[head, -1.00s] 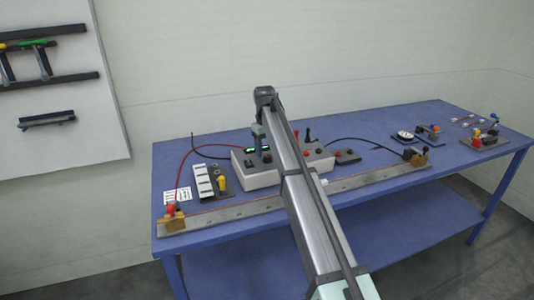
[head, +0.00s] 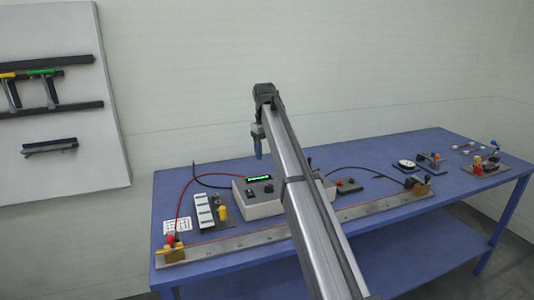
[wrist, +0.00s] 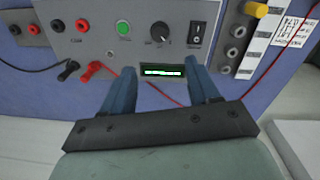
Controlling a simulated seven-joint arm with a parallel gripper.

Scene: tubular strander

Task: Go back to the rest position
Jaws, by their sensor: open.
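My gripper (head: 257,140) is raised above the back of the blue table (head: 168,190) in the head view, with its fingers pointing down. In the wrist view my gripper (wrist: 160,95) shows two blue fingers spread apart with nothing between them. A grey instrument box (head: 262,207) with a lit green display (head: 258,178) stands on the table below the gripper. In the wrist view the box (wrist: 125,55) has a green button (wrist: 124,28), a dark knob (wrist: 161,32) and a rocker switch (wrist: 198,33). The gripper is apart from the box. My arm hides part of the box in the head view.
A long metal bar (head: 235,240) with brass end clamps lies along the front of the table. Red and black leads loop around the box. Small instruments (head: 485,165) stand at the right end. A wall board (head: 60,110) holds tools at left.

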